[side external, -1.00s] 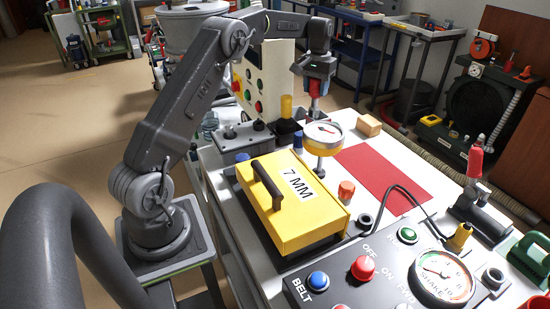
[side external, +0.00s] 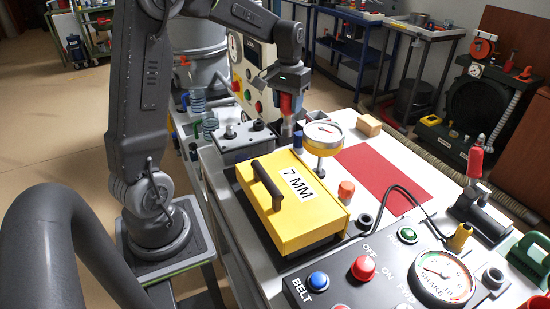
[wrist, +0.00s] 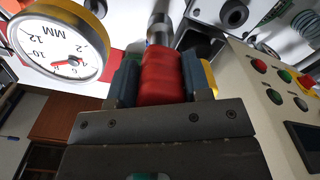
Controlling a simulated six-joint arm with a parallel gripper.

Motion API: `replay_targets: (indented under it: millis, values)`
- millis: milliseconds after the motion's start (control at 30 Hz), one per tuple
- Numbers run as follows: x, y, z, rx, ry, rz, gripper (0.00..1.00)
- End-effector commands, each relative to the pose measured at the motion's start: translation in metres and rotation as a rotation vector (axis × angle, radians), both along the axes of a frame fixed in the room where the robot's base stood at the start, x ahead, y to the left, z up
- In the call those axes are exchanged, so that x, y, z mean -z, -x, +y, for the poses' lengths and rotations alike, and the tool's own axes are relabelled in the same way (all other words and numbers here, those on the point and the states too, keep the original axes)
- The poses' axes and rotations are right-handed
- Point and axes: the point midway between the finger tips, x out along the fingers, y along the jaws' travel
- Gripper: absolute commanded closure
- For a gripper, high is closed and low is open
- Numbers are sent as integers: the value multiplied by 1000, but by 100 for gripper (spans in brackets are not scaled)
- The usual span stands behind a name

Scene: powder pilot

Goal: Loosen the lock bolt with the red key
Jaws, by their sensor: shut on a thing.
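My gripper (side external: 288,92) is shut on the red key (side external: 286,104) and holds it upright above the far end of the work table. In the wrist view the key's red handle (wrist: 162,78) sits between the two blue-grey fingers, with a metal shank pointing away from my gripper. The shank's tip is near a metal part behind the dial gauge; I cannot tell whether they touch. The lock bolt cannot be made out for certain, as the key and gripper cover that spot.
The dial gauge (side external: 322,134) stands close to the right of the key. A yellow 7 MM box (side external: 300,215) stands in front. The red mat (side external: 385,178) is bare.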

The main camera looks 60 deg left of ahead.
Motion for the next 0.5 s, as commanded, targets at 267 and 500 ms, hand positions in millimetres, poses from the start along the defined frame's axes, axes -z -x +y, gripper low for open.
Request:
replay_targets:
  millis: [267, 500]
  values:
    - [-8, 49, -29, 0, -1, -2, 88]
    - [17, 53, -31, 0, 0, 1, 88]
